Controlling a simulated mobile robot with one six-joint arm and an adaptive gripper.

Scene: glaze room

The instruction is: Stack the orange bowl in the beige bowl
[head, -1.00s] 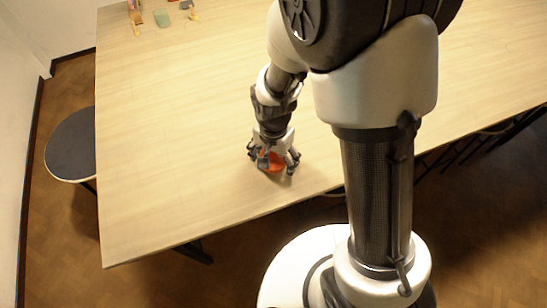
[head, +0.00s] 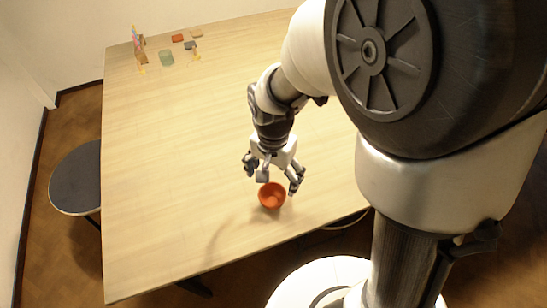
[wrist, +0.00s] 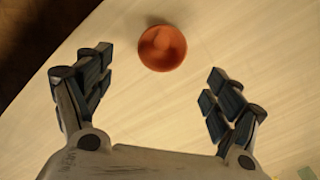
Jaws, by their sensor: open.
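The orange bowl (head: 271,196) sits upright on the table near its front edge. In the wrist view the orange bowl (wrist: 162,48) shows as a round shape just beyond my fingertips. My gripper (head: 276,180) is open and empty, just above and behind the bowl in the head view. The wrist view shows my gripper (wrist: 158,72) with its fingers spread wide and the bowl apart from them. I cannot make out a beige bowl in either view; whether one is hidden under the orange bowl I cannot tell.
The table (head: 165,190) is largely clear around the bowl. Small items stand at its far left corner, among them a greenish block (head: 166,58), a red block (head: 177,38) and a tan block (head: 196,33). A dark round stool (head: 76,180) stands by the left edge.

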